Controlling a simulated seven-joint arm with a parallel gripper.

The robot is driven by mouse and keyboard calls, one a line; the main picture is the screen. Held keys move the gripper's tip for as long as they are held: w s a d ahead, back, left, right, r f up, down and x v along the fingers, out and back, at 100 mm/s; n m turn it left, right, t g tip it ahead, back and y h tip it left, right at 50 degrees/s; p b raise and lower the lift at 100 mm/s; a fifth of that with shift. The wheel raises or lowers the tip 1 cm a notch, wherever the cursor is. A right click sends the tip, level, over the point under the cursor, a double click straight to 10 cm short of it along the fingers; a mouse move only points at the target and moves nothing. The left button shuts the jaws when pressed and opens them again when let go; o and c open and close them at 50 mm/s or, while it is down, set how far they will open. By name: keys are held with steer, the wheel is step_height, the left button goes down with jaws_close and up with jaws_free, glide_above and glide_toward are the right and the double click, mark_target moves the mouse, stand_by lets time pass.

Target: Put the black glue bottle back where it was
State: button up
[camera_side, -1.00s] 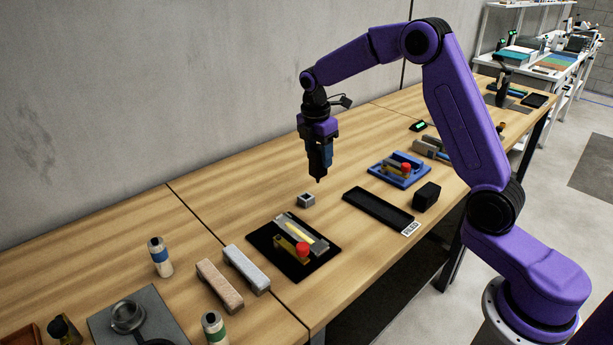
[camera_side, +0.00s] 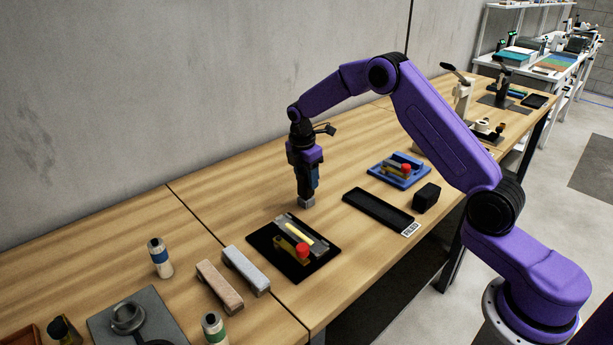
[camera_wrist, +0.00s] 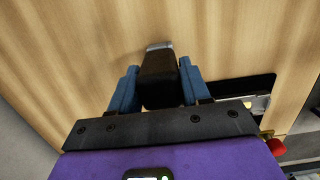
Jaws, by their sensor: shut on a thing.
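The black glue bottle (camera_wrist: 158,75) is between the blue fingers of my gripper (camera_wrist: 158,88) in the wrist view, and the gripper is shut on it.
A black mat (camera_side: 268,252) with a grey piece, a yellow stick and a red knob lies just in front. A long black tray (camera_side: 376,208), a black block (camera_side: 426,197) and a blue tray (camera_side: 385,172) are to the right. The bench behind is clear.

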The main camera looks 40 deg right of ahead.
steer(key=shift+f, duration=0.35)
steer(key=o, duration=1.1)
steer(key=r, duration=0.4)
steer(key=a+r, duration=0.1)
steer(key=r, duration=0.7)
steer(key=shift+a+r, duration=0.25)
steer(key=shift+r, duration=0.1)
steer(key=s+a+r+m, duration=0.1)
steer(key=s+a+r, duration=0.1)
steer(key=s+a, duration=0.55)
steer(key=s+a+r+m, duration=0.1)
steer(key=s+a, duration=0.4)
steer(key=s, duration=0.5)
steer(key=s+d+f+m, duration=0.1)
steer(key=s, duration=0.7)
steer(key=s+d+f+m+y, duration=0.1)
steer(key=s+d, duration=0.1)
steer(key=s, duration=0.7)
steer(key=s+d+f+m, duration=0.1)
steer(key=s+d, duration=0.1)
steer(key=s, duration=0.7)
steer(key=shift+s+y, duration=0.1)
steer(key=shift+y, duration=0.3)
